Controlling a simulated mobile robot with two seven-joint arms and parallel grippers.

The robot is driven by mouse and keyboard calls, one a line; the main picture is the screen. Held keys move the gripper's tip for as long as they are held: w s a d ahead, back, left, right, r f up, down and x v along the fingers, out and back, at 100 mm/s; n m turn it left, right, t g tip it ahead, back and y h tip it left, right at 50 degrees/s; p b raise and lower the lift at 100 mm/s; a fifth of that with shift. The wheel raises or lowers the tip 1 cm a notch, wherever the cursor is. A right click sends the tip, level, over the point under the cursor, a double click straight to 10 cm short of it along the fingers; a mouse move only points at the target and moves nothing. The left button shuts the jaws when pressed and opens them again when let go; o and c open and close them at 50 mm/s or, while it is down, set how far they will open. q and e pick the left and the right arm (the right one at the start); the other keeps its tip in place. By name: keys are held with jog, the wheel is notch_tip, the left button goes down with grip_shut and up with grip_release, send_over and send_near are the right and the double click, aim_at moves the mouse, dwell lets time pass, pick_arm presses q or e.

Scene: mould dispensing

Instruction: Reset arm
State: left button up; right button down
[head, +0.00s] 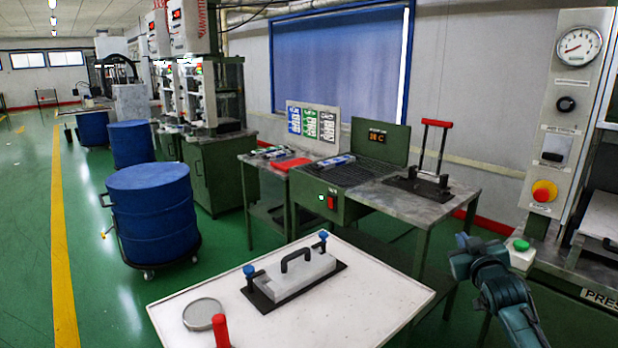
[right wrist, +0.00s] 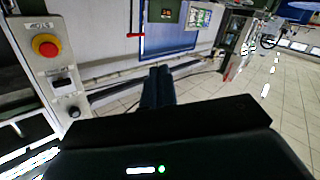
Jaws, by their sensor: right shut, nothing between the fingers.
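My right gripper (head: 464,243) is in the lower right of the head view, in front of the press control panel and beside a green button (head: 521,245). It is raised in free air, apart from the white table. In the right wrist view its dark fingers (right wrist: 158,82) are together with nothing between them. A grey mould (head: 300,277) with a black handle and blue knobs lies on the white table (head: 385,302). My left gripper is not in the head view.
The press control panel (head: 560,110) with gauge and red emergency button (head: 544,191) stands at the right. A metal workbench (head: 440,205) with a red-handled lever tool (head: 432,150) is behind. A round lid (head: 203,313) lies on the white table. Blue drums (head: 152,215) stand left.

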jog(key=s+a+f+n+g+y, duration=0.1)
jog(key=s+a+f+g+y, duration=0.1)
jog(key=s+a+f, duration=0.7)
jog(key=s+a+f+g+y, duration=0.15)
jog(key=s+a+f, duration=0.25)
jog(key=s+f, duration=0.7)
jog(key=s+a+f+g+y, duration=0.1)
jog(key=s+a+f, duration=0.2)
jog(key=s, duration=0.6)
jog(key=s+a+f+g, duration=0.2)
jog(key=s+a, duration=0.3)
jog(key=s, duration=0.5)
jog(key=shift+s+f+m+y, duration=0.2)
jog(key=shift+f+m+y, duration=0.15)
jog(key=shift+f, duration=0.25)
